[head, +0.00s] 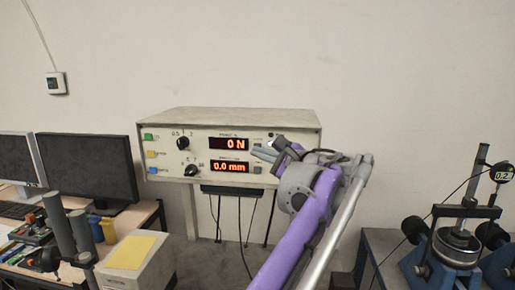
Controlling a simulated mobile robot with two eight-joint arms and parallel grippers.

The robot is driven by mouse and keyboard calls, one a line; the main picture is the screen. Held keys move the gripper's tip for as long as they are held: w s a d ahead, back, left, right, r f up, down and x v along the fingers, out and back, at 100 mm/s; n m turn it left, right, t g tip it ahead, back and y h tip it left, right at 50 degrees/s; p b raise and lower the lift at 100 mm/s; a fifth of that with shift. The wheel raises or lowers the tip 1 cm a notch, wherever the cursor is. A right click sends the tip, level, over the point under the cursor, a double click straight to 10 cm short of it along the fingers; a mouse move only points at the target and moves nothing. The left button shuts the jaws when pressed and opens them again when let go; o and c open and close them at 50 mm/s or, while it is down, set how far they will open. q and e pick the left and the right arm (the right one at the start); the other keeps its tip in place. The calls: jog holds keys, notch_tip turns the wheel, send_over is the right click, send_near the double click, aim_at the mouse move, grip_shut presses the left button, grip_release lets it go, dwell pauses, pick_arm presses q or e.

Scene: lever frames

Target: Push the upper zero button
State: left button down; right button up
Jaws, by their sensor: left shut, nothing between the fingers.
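The control box (165,122) has a light front panel with two red displays. The upper display (229,144) reads "0 N" and the lower display (229,167) reads "0.0 mm". A small grey button (258,169) sits right of the lower display. The spot right of the upper display, by my gripper, is too small and partly covered to make out the upper button clearly. My left gripper (264,153) is shut and empty, in front of the panel's right part, its tips just right of the displays. I cannot tell whether it touches the panel. My right gripper is not in view.
Knobs (183,143) and coloured buttons (151,154) are on the panel's left. Monitors (87,166) and a cluttered desk stand at left, with a box bearing a yellow sheet (131,252). A test rig (457,245) stands at right. Cables hang below the control box.

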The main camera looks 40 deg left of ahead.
pick_arm(q)
jog(key=shift+s, duration=0.15)
jog(key=shift+s+d, duration=0.45)
jog(key=shift+s, duration=0.3)
jog(key=shift+s+d, duration=0.4)
jog(key=shift+s, duration=0.3)
jog(key=shift+s+d, duration=0.45)
jog(key=shift+s, duration=0.3)
